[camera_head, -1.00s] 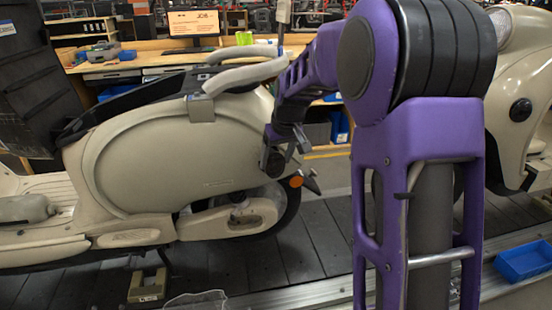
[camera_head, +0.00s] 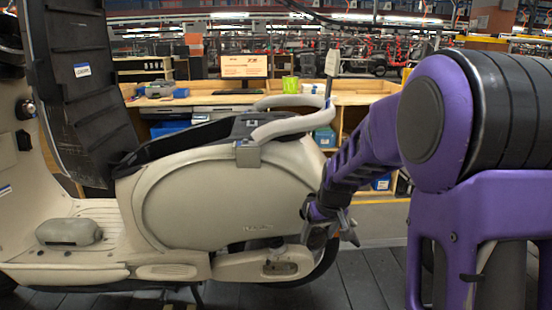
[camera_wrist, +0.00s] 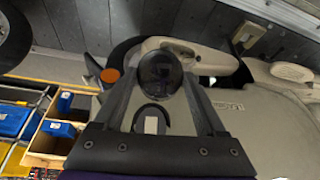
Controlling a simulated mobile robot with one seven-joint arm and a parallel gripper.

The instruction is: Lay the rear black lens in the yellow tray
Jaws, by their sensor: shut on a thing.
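My gripper (camera_wrist: 160,82) is shut on a round, dark, glossy lens (camera_wrist: 160,73), held between the two fingertips in the wrist view. In the head view my gripper (camera_head: 328,226) is beside the scooter's tail, and the lens cannot be made out there. Whether this is the rear one of several lenses cannot be told. No yellow tray can be made out in either view.
A cream scooter (camera_head: 220,195) stands on the dark slat conveyor (camera_head: 375,275), close to my gripper. An orange reflector (camera_wrist: 110,75) shows beside the left finger. A wooden bench (camera_head: 345,97) stands behind. Blue bins (camera_wrist: 58,130) sit in wooden compartments.

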